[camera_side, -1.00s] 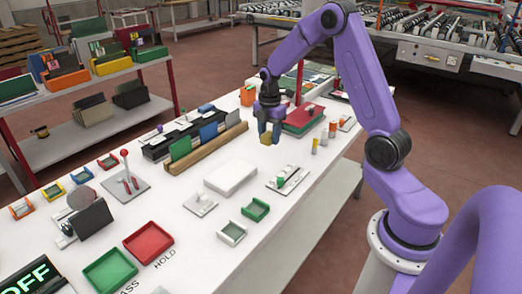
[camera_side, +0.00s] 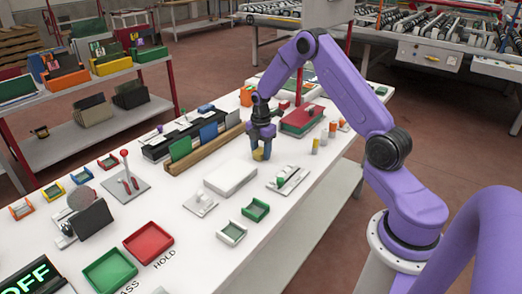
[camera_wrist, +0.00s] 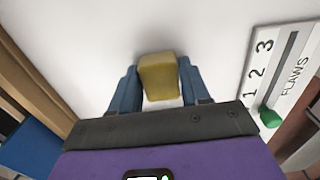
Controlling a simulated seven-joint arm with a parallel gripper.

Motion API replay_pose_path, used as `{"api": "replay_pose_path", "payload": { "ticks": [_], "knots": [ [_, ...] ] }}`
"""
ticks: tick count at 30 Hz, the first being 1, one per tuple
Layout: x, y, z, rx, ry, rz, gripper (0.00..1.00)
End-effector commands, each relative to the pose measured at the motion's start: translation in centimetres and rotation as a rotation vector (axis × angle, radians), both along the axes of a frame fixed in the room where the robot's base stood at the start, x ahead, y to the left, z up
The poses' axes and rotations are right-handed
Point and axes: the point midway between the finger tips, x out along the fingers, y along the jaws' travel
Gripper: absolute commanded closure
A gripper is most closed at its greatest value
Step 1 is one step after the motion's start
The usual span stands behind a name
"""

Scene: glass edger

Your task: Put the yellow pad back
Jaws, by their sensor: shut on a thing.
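The yellow pad (camera_wrist: 158,77) is a small block held between the two blue fingers of my gripper (camera_wrist: 157,90) in the wrist view. In the side view my gripper (camera_side: 261,152) points down over the white table (camera_side: 185,240), and the yellow pad shows at its fingertips. The pad is close above the table or touching it; I cannot tell which. A green tray (camera_side: 256,209) and a white tray (camera_side: 231,233) stand open in front on the table. I cannot tell which place belongs to the pad.
A wooden rack with green and blue panels (camera_side: 208,132) stands left of my gripper. A white block (camera_side: 230,178) lies in front. A red box (camera_side: 303,120) and several small cylinders (camera_side: 324,138) stand to the right. The flaws scale (camera_wrist: 283,80) is at right in the wrist view.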

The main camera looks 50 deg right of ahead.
Motion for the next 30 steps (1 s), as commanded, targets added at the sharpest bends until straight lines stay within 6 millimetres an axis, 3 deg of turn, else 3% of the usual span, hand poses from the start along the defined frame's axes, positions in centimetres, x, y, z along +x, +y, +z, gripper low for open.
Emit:
{"api": "replay_pose_path", "payload": {
  "ticks": [8, 9, 11, 23, 30],
  "knots": [
    [0.0, 0.0, -0.3, 0.000, 0.001, 0.000, 0.82],
    [0.0, 0.0, -0.3, 0.000, 0.001, 0.000, 0.44],
    [0.0, 0.0, -0.3, 0.000, 0.001, 0.000, 0.28],
    [0.0, 0.0, 0.4, 0.000, -0.001, 0.000, 0.28],
    [0.1, 0.0, 4.4, -0.001, -0.005, 0.000, 0.28]
  ]
}}
